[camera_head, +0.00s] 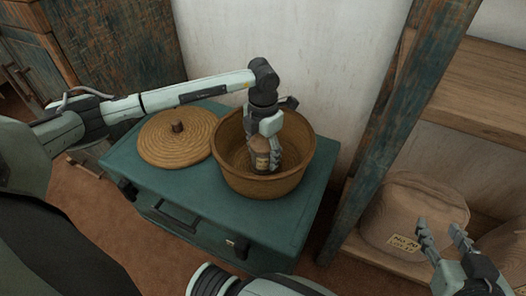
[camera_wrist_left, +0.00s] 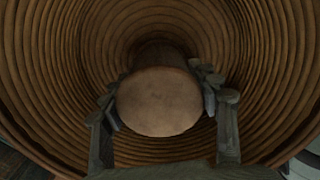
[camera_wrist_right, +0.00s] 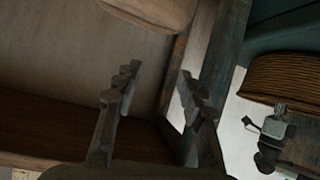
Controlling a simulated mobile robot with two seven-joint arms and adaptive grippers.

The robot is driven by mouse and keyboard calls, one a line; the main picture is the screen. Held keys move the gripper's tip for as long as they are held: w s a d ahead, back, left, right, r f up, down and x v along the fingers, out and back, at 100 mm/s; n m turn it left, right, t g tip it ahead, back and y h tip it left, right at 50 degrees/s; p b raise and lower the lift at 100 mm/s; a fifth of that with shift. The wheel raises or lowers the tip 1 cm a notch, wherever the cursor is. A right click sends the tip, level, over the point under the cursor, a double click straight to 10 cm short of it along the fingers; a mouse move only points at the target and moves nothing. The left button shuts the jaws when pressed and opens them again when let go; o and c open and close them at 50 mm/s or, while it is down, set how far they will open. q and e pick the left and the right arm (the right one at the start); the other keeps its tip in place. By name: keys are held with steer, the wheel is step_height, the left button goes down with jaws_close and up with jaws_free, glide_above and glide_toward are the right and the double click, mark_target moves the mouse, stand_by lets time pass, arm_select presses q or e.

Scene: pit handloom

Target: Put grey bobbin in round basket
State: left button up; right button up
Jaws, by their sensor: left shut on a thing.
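The round basket (camera_head: 258,188) is a coiled tan bowl, open at the top, on a teal trunk. My left gripper (camera_head: 267,152) reaches down inside it, shut on the bobbin (camera_head: 261,162), which looks brownish-grey. In the left wrist view the bobbin's pale round end (camera_wrist_left: 158,104) sits between the fingers (camera_wrist_left: 160,80), with the basket's coiled wall (camera_wrist_left: 60,60) all around. I cannot tell whether the bobbin touches the basket floor. My right gripper (camera_head: 440,232) is open and empty at the lower right, away from the basket; it also shows in the right wrist view (camera_wrist_right: 158,88).
A round woven lid (camera_head: 160,150) with a knob lies left of the basket on the teal trunk (camera_head: 190,208). A worn wooden post (camera_head: 385,130) stands to the right. Beyond it, a labelled sack (camera_head: 400,215) sits under a wooden shelf (camera_head: 480,95).

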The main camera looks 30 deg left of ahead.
steer(key=shift+a+r, duration=0.1)
arm_select(q)
steer(key=shift+f, duration=0.1)
steer(key=o, duration=1.2)
steer(key=shift+o, duration=0.2)
arm_select(e)
steer(key=shift+w+a+r, duration=0.15)
steer(key=shift+a+r, duration=0.05)
steer(key=shift+a, duration=0.05)
steer(key=shift+d, duration=0.1)
arm_select(q)
step_height(320, 180, up, 12)
steer(key=shift+r+p, duration=0.2)
steer(key=shift+p, duration=0.3)
arm_select(e)
steer(key=s+d+f+g+h, duration=0.1)
steer(key=s+d+f+g, duration=0.1)
steer(key=s+d+f, duration=0.1)
steer(key=shift+d+f+h, duration=0.3)
steer(key=shift+d+f, duration=0.1)
steer(key=shift+f, duration=0.1)
